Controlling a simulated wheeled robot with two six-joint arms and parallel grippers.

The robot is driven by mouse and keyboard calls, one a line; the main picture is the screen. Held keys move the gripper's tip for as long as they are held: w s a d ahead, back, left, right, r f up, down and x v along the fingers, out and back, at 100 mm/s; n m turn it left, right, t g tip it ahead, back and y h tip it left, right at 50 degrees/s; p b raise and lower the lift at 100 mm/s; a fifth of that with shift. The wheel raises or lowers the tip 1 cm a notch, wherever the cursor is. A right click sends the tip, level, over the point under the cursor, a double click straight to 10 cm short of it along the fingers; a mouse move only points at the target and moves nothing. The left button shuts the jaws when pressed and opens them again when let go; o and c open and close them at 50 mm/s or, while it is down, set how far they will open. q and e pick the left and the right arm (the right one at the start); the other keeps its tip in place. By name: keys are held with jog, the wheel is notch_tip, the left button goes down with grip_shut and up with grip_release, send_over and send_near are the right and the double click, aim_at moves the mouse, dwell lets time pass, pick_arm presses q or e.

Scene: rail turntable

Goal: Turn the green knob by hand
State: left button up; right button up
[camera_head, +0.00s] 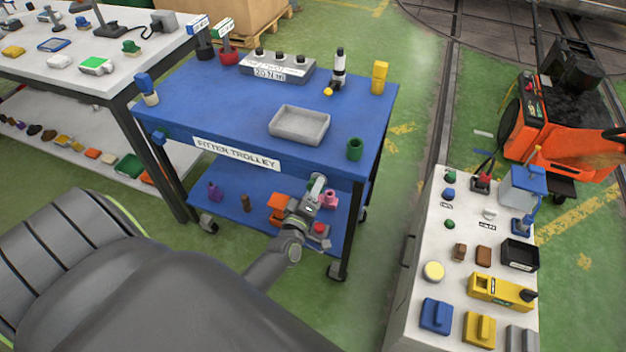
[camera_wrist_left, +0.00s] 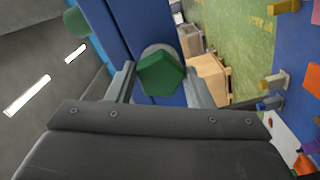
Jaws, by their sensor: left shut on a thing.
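The green knob (camera_wrist_left: 160,76) has a six-sided face and sits on a pale round base on the blue front of the fitter trolley (camera_head: 236,152). In the left wrist view it is between the two fingers of my left gripper (camera_wrist_left: 160,82). In the head view my left gripper (camera_head: 317,187) is at the trolley's front edge, right of the name plate, and the knob is hidden there. The left gripper is shut on the knob. My right gripper is in neither view.
On the trolley top stand a green cup (camera_head: 355,148), a grey tray (camera_head: 299,124) and a yellow block (camera_head: 379,77). The lower shelf holds small parts under my gripper. A white control desk (camera_head: 414,255) stands at the right, with green floor between.

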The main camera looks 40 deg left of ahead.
pick_arm(q)
jog(key=shift+m+p, duration=0.55)
jog(key=shift+m, duration=0.75)
jog(key=shift+f, duration=0.1)
jog(key=o, duration=1)
jog(key=b+v, duration=0.3)
jog(key=v, duration=1.4)
jog(key=shift+s+b, duration=0.25)
jog(key=shift+b, duration=0.05)
